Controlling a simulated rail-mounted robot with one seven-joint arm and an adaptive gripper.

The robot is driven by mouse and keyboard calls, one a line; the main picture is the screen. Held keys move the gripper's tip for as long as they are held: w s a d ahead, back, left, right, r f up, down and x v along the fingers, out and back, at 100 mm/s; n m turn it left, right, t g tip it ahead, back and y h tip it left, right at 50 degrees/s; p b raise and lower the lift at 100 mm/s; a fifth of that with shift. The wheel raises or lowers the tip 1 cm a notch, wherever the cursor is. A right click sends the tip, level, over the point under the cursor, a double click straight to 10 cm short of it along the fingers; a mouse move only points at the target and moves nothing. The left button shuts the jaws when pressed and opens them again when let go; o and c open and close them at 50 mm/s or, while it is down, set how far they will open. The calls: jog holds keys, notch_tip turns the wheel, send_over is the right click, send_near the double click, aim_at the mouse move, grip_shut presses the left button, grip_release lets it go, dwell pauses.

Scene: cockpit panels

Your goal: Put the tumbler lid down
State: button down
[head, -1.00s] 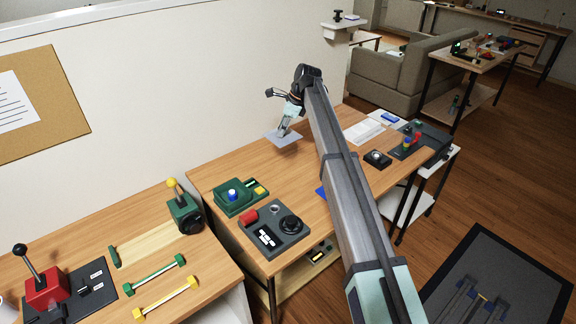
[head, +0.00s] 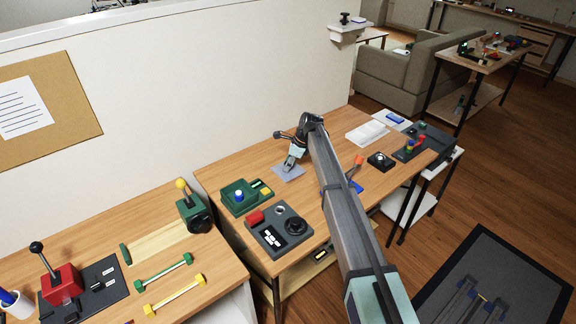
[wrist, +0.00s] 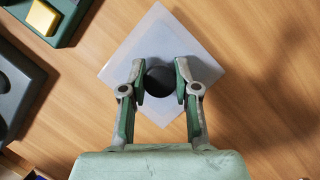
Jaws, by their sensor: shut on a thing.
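The tumbler lid is a pale grey-blue square plate (wrist: 160,40) with a round black knob (wrist: 159,82) in its middle. In the wrist view my gripper (wrist: 158,76) has a finger on each side of the knob and is shut on it. In the head view the lid (head: 287,172) is under my gripper (head: 293,157), over the back of the middle wooden table (head: 325,220). It looks about level and low over the wood; I cannot tell whether it touches. The knob is hidden in the head view.
A green box (head: 238,197) with a blue button and a grey panel (head: 280,232) with a black dial stand left of the lid. A white tray (head: 367,133) and a black button box (head: 380,161) lie to the right. Bare wood surrounds the lid.

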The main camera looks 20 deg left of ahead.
jog(key=shift+f, duration=0.65)
jog(key=shift+f, duration=0.2)
jog(key=c, duration=0.9)
grip_release()
jog(key=shift+o, duration=0.2)
jog(key=shift+r, duration=0.15)
jog(key=b+v, duration=0.3)
jog(key=v, duration=0.9)
